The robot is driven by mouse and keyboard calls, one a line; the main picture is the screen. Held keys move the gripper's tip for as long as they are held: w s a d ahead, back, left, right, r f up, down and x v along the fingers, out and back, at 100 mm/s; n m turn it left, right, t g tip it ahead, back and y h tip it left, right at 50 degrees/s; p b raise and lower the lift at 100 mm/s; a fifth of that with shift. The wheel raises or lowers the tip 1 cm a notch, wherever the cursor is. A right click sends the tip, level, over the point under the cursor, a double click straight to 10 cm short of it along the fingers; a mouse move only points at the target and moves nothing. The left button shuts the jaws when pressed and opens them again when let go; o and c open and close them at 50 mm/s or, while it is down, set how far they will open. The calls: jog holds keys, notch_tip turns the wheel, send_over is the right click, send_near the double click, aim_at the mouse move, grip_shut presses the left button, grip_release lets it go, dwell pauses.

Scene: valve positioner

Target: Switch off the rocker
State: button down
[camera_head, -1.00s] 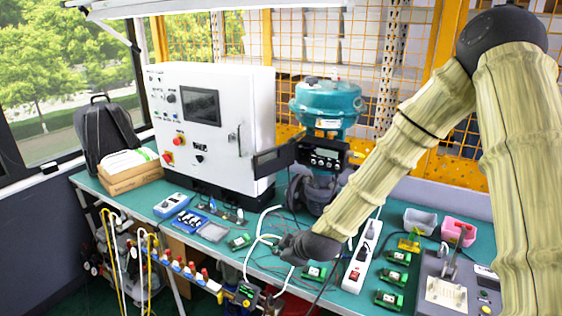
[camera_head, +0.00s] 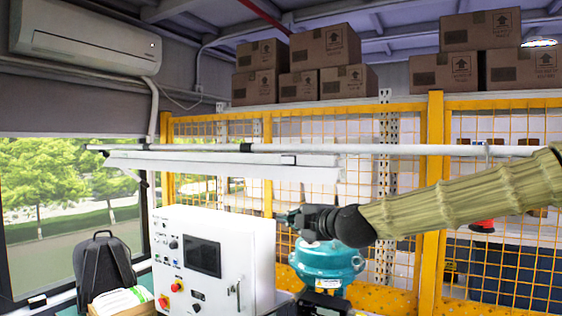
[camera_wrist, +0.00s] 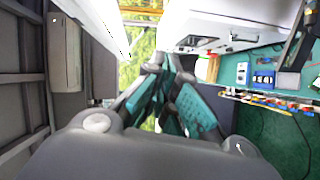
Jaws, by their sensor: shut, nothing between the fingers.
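My gripper (camera_head: 290,217) is raised in front of the yellow mesh fence, to the upper right of the white cabinet and above the teal valve body. In the wrist view my gripper (camera_wrist: 158,66) has its fingers shut together and empty. The white power strip with a red rocker, on the bench in the earlier head view, is out of both current views. I cannot make out a rocker now.
The white control cabinet (camera_head: 205,240) stands at the left, the teal valve body (camera_head: 327,264) right of it. A white lamp bar (camera_head: 220,162) spans above. The wrist view shows the green bench (camera_wrist: 232,72) and a small blue case (camera_wrist: 263,78).

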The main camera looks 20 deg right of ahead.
notch_tip(320, 180, up, 14)
jog(key=s+d+n+t+p, duration=0.1)
jog(key=s+d+n+p, duration=0.1)
jog(key=shift+d+t+y, duration=0.15)
jog(key=shift+t+y, duration=0.15)
jog(key=shift+t, duration=0.1)
jog(key=shift+f, duration=0.1)
jog(key=b, duration=0.9)
send_near(281, 161)
jog(key=w+a, duration=0.4)
jog(key=a, duration=0.2)
jog(key=shift+w+d+p, duration=0.55)
jog(key=shift+d+p, duration=0.15)
jog(key=shift+d, duration=0.2)
jog(key=shift+w, duration=0.4)
